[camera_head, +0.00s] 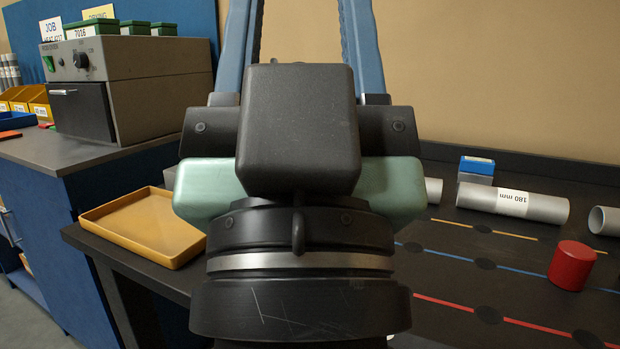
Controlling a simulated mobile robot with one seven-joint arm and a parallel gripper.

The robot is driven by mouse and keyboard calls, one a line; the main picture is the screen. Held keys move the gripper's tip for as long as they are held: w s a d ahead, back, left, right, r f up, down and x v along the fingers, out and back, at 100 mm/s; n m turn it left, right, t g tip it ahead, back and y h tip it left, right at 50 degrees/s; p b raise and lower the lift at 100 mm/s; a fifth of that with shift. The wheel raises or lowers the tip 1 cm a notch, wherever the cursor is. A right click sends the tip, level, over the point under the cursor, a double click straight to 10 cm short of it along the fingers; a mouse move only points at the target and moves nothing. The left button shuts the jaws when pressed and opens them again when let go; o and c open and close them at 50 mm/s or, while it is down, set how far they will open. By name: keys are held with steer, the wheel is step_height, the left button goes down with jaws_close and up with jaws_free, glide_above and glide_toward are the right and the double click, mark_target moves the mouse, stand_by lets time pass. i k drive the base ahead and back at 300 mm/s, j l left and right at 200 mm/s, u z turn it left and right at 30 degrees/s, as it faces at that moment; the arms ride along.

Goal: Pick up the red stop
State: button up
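The red stop (572,266) is a short red cylinder with a flat top. My gripper (302,25) fills the middle of the view, well left of the red stop. Its two blue fingers point upward and are set wide apart, with bare wall showing between them. Their tips are cut off by the top edge. I see nothing held between the visible parts of the fingers. My wrist hides the middle of the bench.
A grey tube (513,202) labelled 180 mm lies behind the red stop, and another tube (603,221) lies at the right edge. A blue-topped block (477,166) sits behind them. A yellow tray (147,224) is at left. A grey machine (128,88) stands on the blue cabinet.

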mark_target(572, 262)
steer(key=k+l, duration=0.1)
steer(key=l, duration=0.3)
steer(key=k+l+z, duration=0.1)
steer(key=l, duration=0.3)
steer(key=k+l, duration=0.15)
steer(key=l, duration=0.25)
